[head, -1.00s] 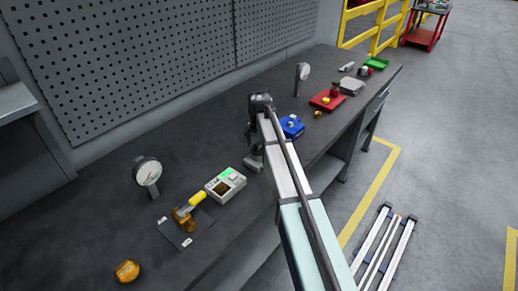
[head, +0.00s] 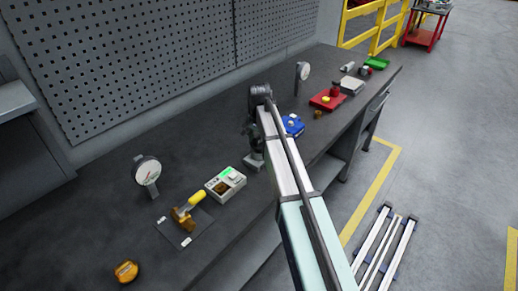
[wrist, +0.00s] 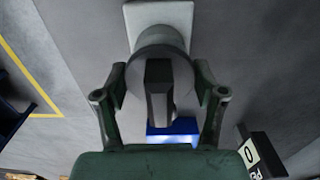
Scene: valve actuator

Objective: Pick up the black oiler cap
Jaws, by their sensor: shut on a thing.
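The black oiler cap (wrist: 158,88), a dark round piece with a raised bar across it, lies between the two fingers of my gripper (wrist: 160,98) in the wrist view. My gripper is shut on it, one finger at each side. A grey stand with a pale square base (wrist: 165,14) shows behind the cap; whether cap and stand touch cannot be told. In the head view my gripper (head: 251,132) points down over the stand's base (head: 254,163) near the middle of the bench, and the cap is hidden there by my gripper and arm.
A blue block (head: 292,125) stands close to the right of my gripper. A grey meter box (head: 226,185) is to the left. A dial gauge (head: 147,171), a yellow-handled brass valve (head: 184,218) and a red tray (head: 327,100) also stand on the bench (head: 100,215).

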